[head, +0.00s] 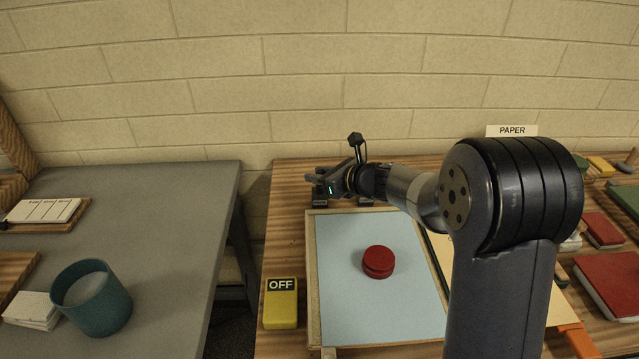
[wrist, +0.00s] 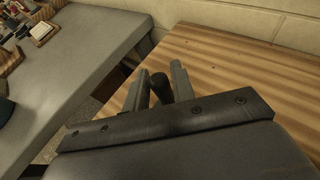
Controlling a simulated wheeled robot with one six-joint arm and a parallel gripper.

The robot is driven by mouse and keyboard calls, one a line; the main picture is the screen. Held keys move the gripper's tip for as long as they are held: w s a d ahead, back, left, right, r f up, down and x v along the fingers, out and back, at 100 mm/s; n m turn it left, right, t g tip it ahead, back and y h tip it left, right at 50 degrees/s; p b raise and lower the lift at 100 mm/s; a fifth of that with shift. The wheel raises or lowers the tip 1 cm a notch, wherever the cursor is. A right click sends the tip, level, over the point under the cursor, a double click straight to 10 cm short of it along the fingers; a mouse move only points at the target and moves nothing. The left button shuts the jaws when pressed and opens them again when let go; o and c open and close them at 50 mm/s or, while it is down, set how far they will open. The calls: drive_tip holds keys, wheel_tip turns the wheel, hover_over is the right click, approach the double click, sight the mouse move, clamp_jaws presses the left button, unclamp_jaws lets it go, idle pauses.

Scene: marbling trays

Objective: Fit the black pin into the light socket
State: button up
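My gripper (head: 314,180) reaches over the back left of the wooden table, its fingers pointing left in the head view. In the wrist view its two grey fingers (wrist: 160,82) stand on either side of a dark, rounded pin (wrist: 161,88) and appear closed on it. The pin's lower part is hidden behind the gripper's front plate. I cannot make out the pin clearly in the head view. I cannot identify a light socket in either view; my arm covers part of the table.
A pale blue tray (head: 336,298) holds a red round object (head: 378,262). A yellow block marked OFF (head: 281,303) stands left of it. Dark fittings (head: 320,195) sit behind the tray. Left, across a gap, a grey table (head: 190,215) bears a teal cup (head: 103,312). A wall (head: 250,95) stands behind.

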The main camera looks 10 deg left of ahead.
clamp_jaws()
